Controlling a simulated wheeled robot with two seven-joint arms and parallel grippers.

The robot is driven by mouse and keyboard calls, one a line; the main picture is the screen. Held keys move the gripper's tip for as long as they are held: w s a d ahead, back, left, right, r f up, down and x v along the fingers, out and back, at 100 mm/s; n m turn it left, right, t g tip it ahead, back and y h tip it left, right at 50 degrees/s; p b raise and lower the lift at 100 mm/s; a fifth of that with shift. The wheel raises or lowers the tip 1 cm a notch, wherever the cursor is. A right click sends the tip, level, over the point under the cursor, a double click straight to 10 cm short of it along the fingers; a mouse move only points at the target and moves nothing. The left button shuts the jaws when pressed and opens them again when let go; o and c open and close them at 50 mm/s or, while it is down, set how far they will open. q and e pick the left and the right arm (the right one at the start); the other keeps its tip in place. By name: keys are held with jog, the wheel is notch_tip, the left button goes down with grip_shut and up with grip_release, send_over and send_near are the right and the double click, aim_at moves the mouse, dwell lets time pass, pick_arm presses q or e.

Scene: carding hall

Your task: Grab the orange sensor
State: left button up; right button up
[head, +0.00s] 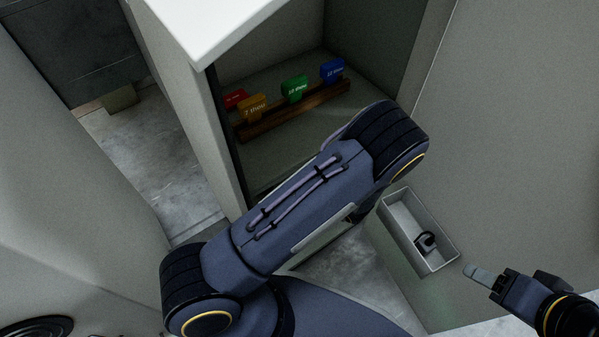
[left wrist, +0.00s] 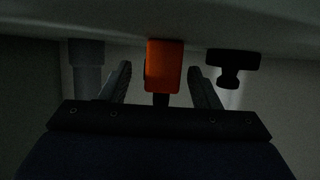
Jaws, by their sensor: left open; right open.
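The orange sensor (left wrist: 164,66) is a small upright block in the left wrist view, below a pale overhanging surface, with a dark stem under it. My left gripper (left wrist: 160,75) is open, with one finger on each side of the sensor. Gaps show between the fingers and the sensor. In the head view my left arm crosses the middle; its gripper and the sensor are hidden there. My right gripper (head: 484,276) is open and empty at the lower right.
An open cabinet holds a wooden rack (head: 300,108) with red, amber, green (head: 295,89) and blue (head: 332,71) tags. A grey tray (head: 391,221) with a black item (head: 426,243) is at right. A black knob-like part (left wrist: 231,66) sits right of the sensor, a grey cylinder (left wrist: 87,67) left.

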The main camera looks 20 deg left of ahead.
pick_arm(q)
jog(key=x, duration=0.2)
jog(key=shift+a+f+b, duration=0.25)
jog(key=shift+f+b, duration=0.05)
jog(key=shift+b, duration=0.1)
jog(key=shift+w+a, duration=0.15)
jog(key=shift+a, duration=0.1)
pick_arm(e)
jog(key=shift+f, duration=0.8)
pick_arm(q)
jog(key=shift+c, duration=0.3)
jog(key=c, duration=1)
jog(key=shift+r, duration=0.15)
pick_arm(e)
jog(key=shift+r, duration=0.1)
